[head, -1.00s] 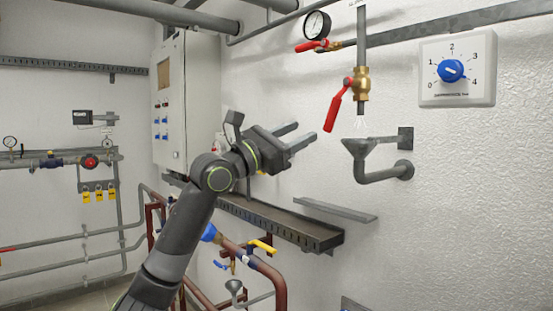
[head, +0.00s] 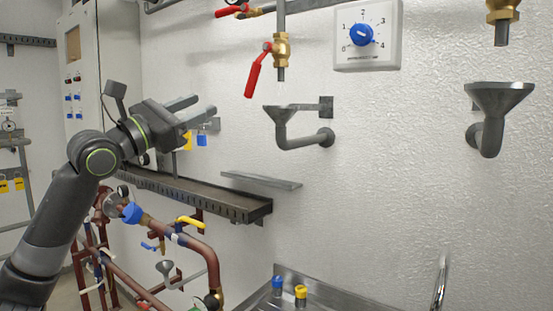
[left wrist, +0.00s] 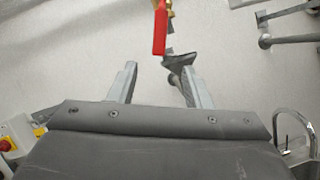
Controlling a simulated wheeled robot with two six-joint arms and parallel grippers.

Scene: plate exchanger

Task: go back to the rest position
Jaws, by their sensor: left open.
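My left gripper (head: 200,112) is open and empty, raised in front of the white wall to the left of a brass valve (head: 281,48) with a red lever (head: 258,75). Its two fingers also show apart in the left wrist view (left wrist: 158,82), with nothing between them. There the red lever (left wrist: 160,32) hangs beyond the fingertips, and I see no contact. A grey drain funnel (head: 283,112) on a bent pipe is below the valve. My right gripper is not in view.
A metal cable tray (head: 190,195) and a thin shelf (head: 260,181) jut from the wall below my left gripper. A control cabinet (head: 92,80) stands behind at left. A dial box (head: 367,35) and second funnel (head: 498,97) are right. A steel sink (head: 330,290) is at the bottom.

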